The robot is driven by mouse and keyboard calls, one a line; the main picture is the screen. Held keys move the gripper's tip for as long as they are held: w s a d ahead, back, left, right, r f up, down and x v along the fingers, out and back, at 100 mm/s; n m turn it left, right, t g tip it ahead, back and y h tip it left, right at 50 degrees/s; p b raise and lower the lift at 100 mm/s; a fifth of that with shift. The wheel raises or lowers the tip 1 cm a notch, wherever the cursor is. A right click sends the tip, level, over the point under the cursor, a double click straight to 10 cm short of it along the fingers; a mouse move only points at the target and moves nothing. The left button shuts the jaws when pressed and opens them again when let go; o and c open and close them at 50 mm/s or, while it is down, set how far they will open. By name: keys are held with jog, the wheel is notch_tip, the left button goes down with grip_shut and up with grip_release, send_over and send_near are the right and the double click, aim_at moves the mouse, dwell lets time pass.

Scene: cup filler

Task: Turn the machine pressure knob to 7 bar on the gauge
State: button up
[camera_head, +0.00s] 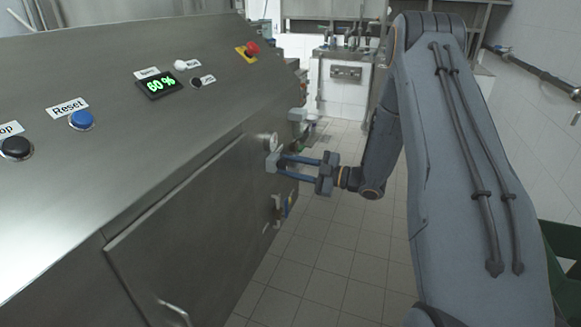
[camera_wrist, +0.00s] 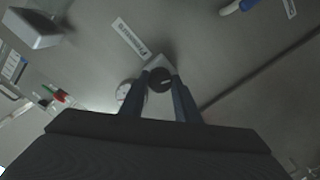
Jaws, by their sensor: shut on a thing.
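My gripper (camera_head: 280,165) reaches left to the side wall of the steel machine in the head view. It is shut on the black pressure knob (camera_wrist: 160,80), with one blue finger on each side; my gripper also shows in the wrist view (camera_wrist: 161,77). The knob has a pale mark and sits on a grey block (camera_head: 271,160). The round white pressure gauge (camera_wrist: 124,89) is beside the knob, partly behind a finger. It also shows just above the block in the head view (camera_head: 273,140). Its needle reading is too small to tell. A label (camera_wrist: 129,39) sits near the knob.
The machine's sloped top (camera_head: 120,60) carries a blue Reset button (camera_head: 82,120), a green 60 % display (camera_head: 161,84) and a red emergency button (camera_head: 252,48). Pipe fittings (camera_head: 278,208) stick out below the gripper. The tiled floor (camera_head: 335,240) beside the machine is clear.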

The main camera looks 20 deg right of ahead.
jog(key=shift+m+p, duration=0.9)
jog(key=shift+m, duration=2.3)
jog(key=o, duration=1)
jog(key=shift+o, duration=0.2)
jog(key=b+v, duration=0.1)
jog(key=v, duration=0.7)
jog(key=shift+w, duration=0.1)
